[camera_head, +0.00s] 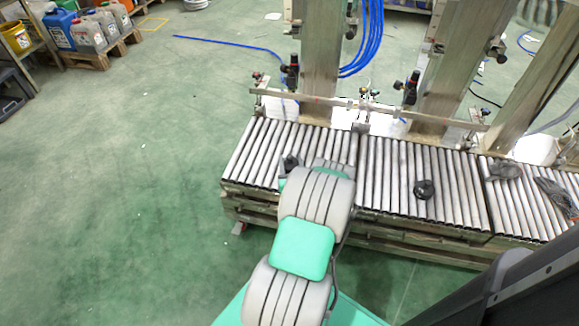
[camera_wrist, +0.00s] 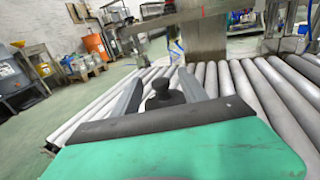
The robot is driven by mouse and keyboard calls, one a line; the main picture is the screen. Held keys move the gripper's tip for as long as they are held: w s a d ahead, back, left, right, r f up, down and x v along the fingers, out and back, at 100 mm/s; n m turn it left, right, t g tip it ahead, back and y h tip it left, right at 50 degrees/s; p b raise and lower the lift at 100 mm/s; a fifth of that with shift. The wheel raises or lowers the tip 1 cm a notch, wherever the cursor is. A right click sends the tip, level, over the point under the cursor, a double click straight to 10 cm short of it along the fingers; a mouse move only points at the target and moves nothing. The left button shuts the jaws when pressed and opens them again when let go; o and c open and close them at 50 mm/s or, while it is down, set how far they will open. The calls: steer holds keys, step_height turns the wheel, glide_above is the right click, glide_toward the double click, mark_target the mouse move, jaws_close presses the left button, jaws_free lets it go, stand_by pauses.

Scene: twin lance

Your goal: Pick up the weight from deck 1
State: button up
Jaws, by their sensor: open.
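A dark weight with a round knob on top (camera_wrist: 161,89) stands upright on the rollers in the wrist view. My gripper (camera_wrist: 161,78) is open, with one finger on each side of the weight. The dark palm edge hides the lower near part of the weight. I cannot tell whether either finger touches it. In the head view my arm reaches over the left roller deck (camera_head: 262,150) and hides most of my gripper. A small dark shape (camera_head: 291,161) shows at its end, weight or finger unclear.
Another dark weight (camera_head: 424,189) sits on the middle roller deck (camera_head: 385,175). A dark object (camera_head: 505,170) and a dark coiled cable (camera_head: 556,195) lie on the right deck. Metal posts (camera_head: 319,60) and a rail (camera_head: 330,101) stand behind the rollers.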

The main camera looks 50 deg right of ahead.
steer(key=x, duration=0.5)
steer(key=shift+f+b, duration=0.15)
steer(key=shift+b, duration=0.25)
jaws_close()
stand_by(0.8)
